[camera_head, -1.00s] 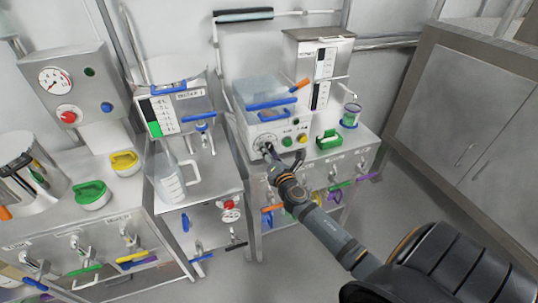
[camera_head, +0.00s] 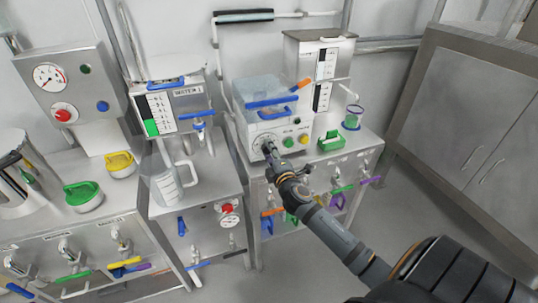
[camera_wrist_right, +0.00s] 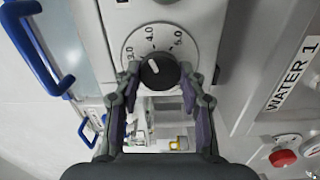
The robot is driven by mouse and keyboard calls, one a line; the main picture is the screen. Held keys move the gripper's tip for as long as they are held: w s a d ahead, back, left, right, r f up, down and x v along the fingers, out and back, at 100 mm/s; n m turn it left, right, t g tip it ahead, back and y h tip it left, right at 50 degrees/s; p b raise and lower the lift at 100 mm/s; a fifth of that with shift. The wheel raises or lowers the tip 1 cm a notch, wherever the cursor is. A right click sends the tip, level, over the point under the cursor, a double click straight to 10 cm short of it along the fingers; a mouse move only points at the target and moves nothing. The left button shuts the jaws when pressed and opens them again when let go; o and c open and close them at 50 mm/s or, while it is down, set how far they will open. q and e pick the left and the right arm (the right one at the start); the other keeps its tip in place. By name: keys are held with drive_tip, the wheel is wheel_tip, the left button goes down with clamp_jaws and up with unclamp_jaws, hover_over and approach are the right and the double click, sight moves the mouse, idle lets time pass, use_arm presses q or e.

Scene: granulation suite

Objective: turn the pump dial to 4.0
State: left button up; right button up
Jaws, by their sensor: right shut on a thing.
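The pump (camera_head: 268,125) is a pale box with a clear tank and blue handles, on the steel bench in the head view. Its dial knob (camera_wrist_right: 159,71) is black with a short white mark, on a pale scale plate (camera_wrist_right: 172,40) showing 3.0, 4.0 and 5.0 in the right wrist view. The mark points up and left, seemingly between 3.0 and 4.0. My right gripper (camera_wrist_right: 159,78) is shut on the knob, one finger on each side; in the head view it reaches the pump's front (camera_head: 270,151). My left gripper is out of view.
Green (camera_head: 288,142) and yellow (camera_head: 304,139) buttons sit right of the dial. A clear jug (camera_head: 172,183) stands to the left, below the Water 1 tank (camera_head: 180,108).

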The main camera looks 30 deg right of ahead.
drive_tip(key=shift+m, duration=0.6)
drive_tip(key=shift+m+b, duration=0.3)
drive_tip(key=o, duration=1.2)
drive_tip(key=shift+c, duration=0.2)
drive_tip(key=v, duration=1.2)
